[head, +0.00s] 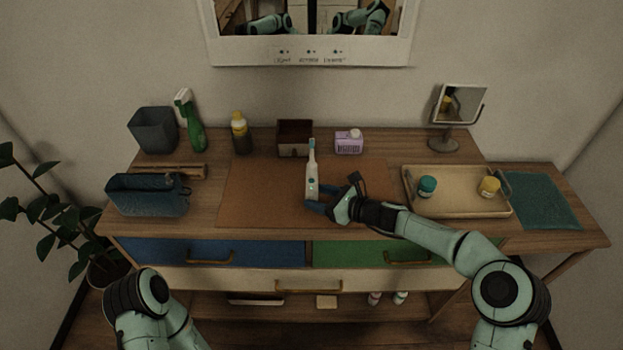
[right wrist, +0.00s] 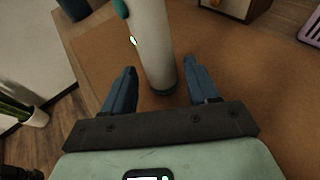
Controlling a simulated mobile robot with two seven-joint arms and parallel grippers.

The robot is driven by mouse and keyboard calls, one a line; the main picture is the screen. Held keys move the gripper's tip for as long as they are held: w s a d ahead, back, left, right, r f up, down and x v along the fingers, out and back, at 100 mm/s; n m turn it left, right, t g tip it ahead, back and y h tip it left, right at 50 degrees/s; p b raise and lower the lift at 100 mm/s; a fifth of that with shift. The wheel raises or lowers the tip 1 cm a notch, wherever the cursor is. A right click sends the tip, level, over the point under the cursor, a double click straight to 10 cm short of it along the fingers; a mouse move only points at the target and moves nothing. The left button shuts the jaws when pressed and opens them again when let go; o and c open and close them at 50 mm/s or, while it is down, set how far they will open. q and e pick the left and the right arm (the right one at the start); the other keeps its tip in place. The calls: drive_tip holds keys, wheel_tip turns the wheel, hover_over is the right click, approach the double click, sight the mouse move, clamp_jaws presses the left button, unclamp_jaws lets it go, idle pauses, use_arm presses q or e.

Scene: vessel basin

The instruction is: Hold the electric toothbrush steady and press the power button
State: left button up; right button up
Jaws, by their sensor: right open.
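The electric toothbrush (head: 312,177) is white with a teal head and stands upright on the brown mat (head: 260,190) near the table's middle. In the right wrist view the toothbrush handle (right wrist: 152,45) rises between my two open fingers, with a small glowing green button on its left side. My right gripper (head: 318,208) is open, with its blue fingers around the base of the handle; a gap shows between the fingers and the handle (right wrist: 157,88). My left arm shows at the lower left of the head view, but its gripper is not visible.
A tray (head: 455,210) with a teal jar (head: 427,186) and a yellow jar (head: 490,186) lies right of the mat. A small box (head: 294,138), a purple container (head: 348,142) and bottles stand behind. The mat's left part is clear.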

drive_tip(key=shift+x, duration=0.9)
use_arm(q)
drive_tip(key=shift+w+r, duration=0.1)
drive_tip(key=shift+r, duration=0.1)
use_arm(e)
drive_tip(key=c, duration=0.7)
use_arm(q)
clamp_jaws()
idle(0.5)
